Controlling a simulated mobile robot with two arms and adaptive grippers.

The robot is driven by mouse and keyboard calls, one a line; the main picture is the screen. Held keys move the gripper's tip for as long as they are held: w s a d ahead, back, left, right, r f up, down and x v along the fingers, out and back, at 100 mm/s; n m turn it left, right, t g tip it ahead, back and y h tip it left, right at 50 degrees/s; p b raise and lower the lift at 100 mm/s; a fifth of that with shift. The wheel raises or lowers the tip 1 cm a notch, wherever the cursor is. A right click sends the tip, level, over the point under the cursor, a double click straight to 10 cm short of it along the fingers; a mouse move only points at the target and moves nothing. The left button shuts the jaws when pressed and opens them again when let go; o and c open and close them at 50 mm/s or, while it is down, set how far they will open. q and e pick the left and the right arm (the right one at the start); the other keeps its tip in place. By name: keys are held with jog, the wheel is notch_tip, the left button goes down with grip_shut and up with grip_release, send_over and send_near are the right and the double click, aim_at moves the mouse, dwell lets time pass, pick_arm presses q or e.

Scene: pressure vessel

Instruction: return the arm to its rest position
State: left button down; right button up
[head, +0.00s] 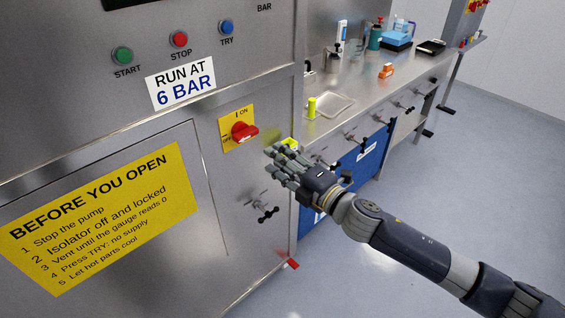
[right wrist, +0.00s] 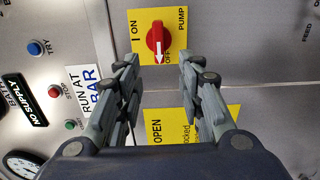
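My right arm comes in from the right in the head view. Its right gripper (head: 277,163) is in front of the steel panel, below and to the right of the red isolator switch (head: 239,132). In the right wrist view the gripper (right wrist: 158,72) has its fingers spread wide with nothing between them. The isolator switch (right wrist: 158,42) shows beyond the fingertips, apart from them, its white arrow at OFF. My left gripper is in neither view.
The vessel cabinet carries a yellow BEFORE YOU OPEN sign (head: 100,215) and START, STOP and TRY buttons (head: 179,39). A small black-handled valve (head: 265,211) projects below the gripper. A steel bench (head: 350,110) holds several items behind it. Open floor (head: 490,145) lies at right.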

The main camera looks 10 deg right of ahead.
jog(key=shift+s+d, duration=0.25)
jog(key=shift+s, duration=0.2)
